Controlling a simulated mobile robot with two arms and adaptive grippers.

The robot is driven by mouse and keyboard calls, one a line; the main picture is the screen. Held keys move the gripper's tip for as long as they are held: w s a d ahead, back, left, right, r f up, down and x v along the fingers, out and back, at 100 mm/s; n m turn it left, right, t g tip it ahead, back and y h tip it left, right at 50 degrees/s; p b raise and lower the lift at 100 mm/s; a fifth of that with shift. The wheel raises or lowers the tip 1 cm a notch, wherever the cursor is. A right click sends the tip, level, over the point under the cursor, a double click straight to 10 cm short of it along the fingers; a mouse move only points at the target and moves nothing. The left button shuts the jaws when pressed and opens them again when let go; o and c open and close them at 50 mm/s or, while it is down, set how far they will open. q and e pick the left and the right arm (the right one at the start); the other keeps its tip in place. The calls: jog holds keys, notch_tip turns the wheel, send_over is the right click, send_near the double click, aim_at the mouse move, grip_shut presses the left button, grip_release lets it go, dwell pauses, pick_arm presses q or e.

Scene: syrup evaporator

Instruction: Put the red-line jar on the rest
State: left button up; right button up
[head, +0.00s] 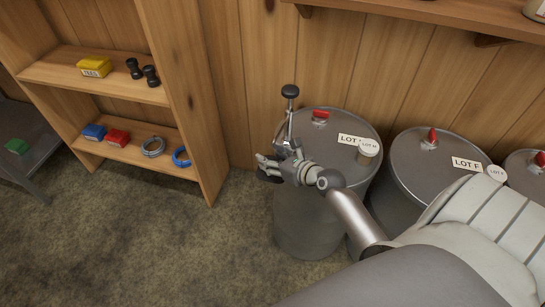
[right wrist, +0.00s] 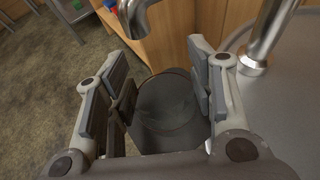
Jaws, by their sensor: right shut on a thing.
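My right gripper (head: 268,167) is at the left edge of the nearest steel drum, beside the pump with a black knob (head: 290,91). It is shut on a dark, smooth, rounded vessel (right wrist: 168,112), which shows between the fingers in the right wrist view. I cannot make out the rest. My left gripper is not in view.
The nearest drum (head: 308,225) carries a LOT H label and a small lidded pot (head: 369,148). A LOT F drum (head: 405,150) stands to its right. A wooden shelf unit (head: 200,110) with boxes and coils stands left. Open floor (head: 130,250) lies in front.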

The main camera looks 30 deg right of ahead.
jog(key=o, duration=1)
jog(key=shift+f, duration=0.1)
jog(key=shift+o, duration=0.2)
jog(key=v, duration=1.2)
jog(key=shift+p, duration=0.4)
